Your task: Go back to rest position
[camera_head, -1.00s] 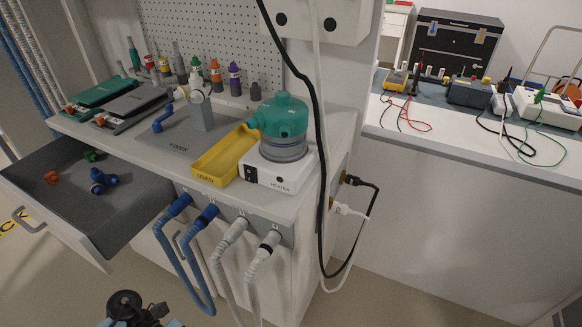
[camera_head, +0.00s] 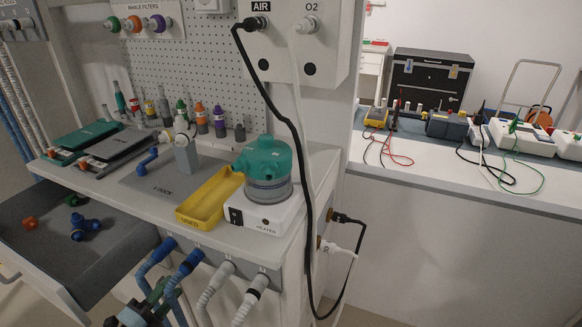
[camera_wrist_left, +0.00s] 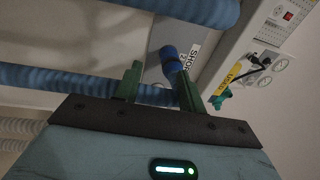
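My left gripper (camera_head: 157,290) is at the bottom of the head view, in front of the blue hoses hanging below the bench. In the left wrist view its two green fingers (camera_wrist_left: 158,88) stand apart with nothing clearly held between them. A blue hose end (camera_wrist_left: 170,62) shows beyond the fingertips, and I cannot tell whether it touches them. A blue hose (camera_head: 184,266) hangs from the bench front close to the gripper in the head view. My right gripper is in neither view.
The open drawer (camera_head: 75,280) juts out left of the gripper, holding blue, orange and green parts. Grey hoses (camera_head: 214,285) hang to the right. Above, the bench carries a yellow tray (camera_head: 210,197) and a heater (camera_head: 265,208). A black cable (camera_head: 302,150) hangs by the bench end.

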